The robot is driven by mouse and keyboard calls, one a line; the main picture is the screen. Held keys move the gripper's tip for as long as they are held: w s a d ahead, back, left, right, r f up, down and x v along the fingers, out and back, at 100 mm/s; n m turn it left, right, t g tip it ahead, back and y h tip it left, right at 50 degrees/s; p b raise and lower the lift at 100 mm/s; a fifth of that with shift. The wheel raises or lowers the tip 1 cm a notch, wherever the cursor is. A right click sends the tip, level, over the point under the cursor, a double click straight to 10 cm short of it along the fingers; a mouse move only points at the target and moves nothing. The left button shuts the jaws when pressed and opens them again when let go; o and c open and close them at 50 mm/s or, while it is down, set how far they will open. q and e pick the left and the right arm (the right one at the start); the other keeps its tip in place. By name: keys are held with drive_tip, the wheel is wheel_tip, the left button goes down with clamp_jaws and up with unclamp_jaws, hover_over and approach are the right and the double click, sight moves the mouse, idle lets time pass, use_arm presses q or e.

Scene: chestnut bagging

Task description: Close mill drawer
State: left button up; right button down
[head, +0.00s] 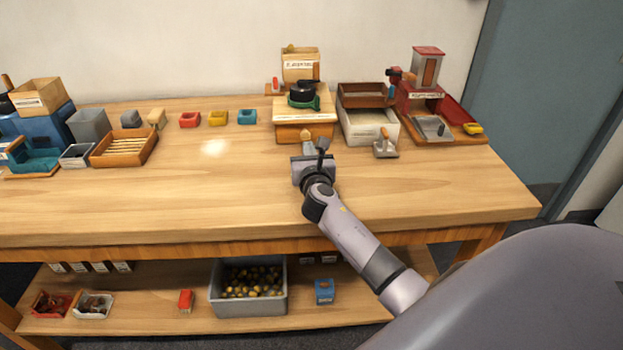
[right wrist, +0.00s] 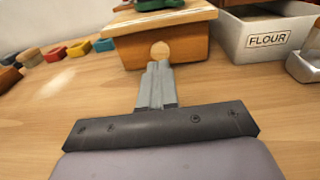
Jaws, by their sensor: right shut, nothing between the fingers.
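The mill (head: 304,106) stands at the back middle of the table, with a dark and green part on its wooden top. The mill drawer (head: 288,133) is its orange-brown wooden front with a round pale knob (right wrist: 160,48). In the right wrist view the drawer front (right wrist: 135,53) lies just under the edge of the mill top; I cannot tell whether any gap is left. My right gripper (head: 307,148) is shut and empty. In the right wrist view its fingertips (right wrist: 159,67) point at the knob, at or very near it; contact is unclear. My left gripper is out of view.
A white flour bin (head: 366,128) stands right of the mill, with a metal scoop (head: 385,149) by it. A red machine (head: 428,80) is further right. Small red, yellow and blue boxes (head: 218,118) stand left. The table's front middle (head: 180,205) is clear.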

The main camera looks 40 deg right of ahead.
drive_tip(key=v, duration=1)
drive_tip(key=shift+p, duration=0.4)
